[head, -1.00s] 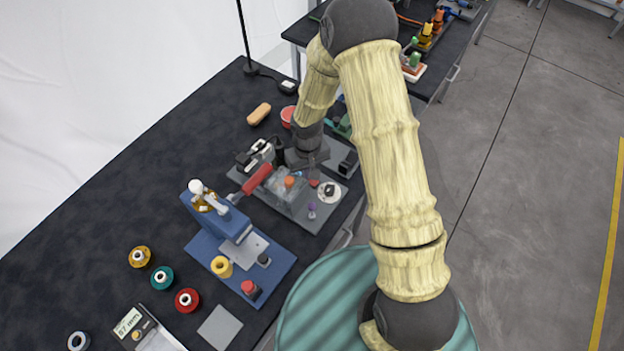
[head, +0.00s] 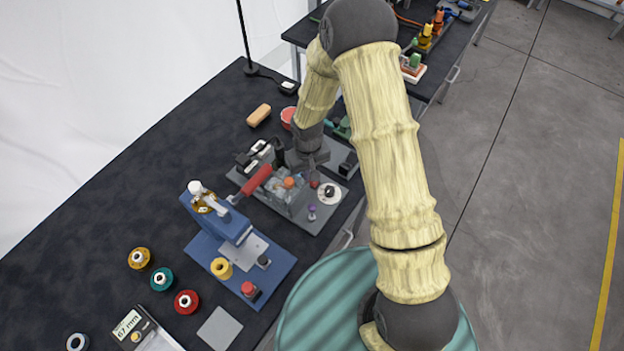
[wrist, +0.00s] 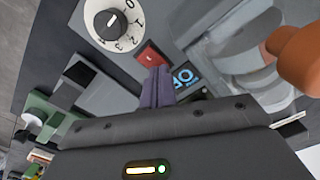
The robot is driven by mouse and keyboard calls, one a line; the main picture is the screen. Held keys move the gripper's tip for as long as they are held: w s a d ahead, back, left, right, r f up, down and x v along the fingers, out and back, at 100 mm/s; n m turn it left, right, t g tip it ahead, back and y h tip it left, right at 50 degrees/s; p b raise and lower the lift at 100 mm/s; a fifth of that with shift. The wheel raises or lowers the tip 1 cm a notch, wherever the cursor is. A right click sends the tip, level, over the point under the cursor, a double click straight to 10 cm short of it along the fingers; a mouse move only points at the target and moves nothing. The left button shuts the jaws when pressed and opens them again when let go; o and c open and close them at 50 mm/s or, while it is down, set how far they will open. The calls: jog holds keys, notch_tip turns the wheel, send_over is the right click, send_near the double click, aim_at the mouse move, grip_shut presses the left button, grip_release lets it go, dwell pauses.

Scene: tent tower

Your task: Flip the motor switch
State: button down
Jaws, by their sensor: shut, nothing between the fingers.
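A small red rocker switch (wrist: 151,56) with a pale mark sits on a grey panel in the wrist view, beside a white numbered dial (wrist: 114,22). I take it to be the motor switch. My gripper (wrist: 158,76) is shut and empty, its purple-grey fingertips right at the switch's lower edge. I cannot tell if they touch it. In the head view my gripper (head: 308,166) hangs over the grey machine (head: 272,197), and the same dial (head: 329,193) shows to its right.
An orange knob (wrist: 297,58) and clear rounded parts stand close to the right of my fingers. A small blue-lit display (wrist: 186,77) is beside the switch. A blue press (head: 216,222) stands nearby on the dark bench.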

notch_tip(320, 180, up, 6)
jog(key=p, duration=0.4)
jog(key=shift+r, duration=0.25)
dwell(0.6)
jog(key=s+d+r+m+t+b, duration=0.1)
jog(key=s+d+r+m, duration=0.1)
jog(key=s+d+r, duration=0.4)
jog(key=s+d+r+m+t, duration=0.1)
jog(key=s+d+r, duration=0.5)
jog(key=r, duration=0.6)
jog(key=shift+s+d+m+t+b, duration=0.25)
jog(key=shift+d+m+t+b, duration=0.1)
jog(key=shift+d+m, duration=0.45)
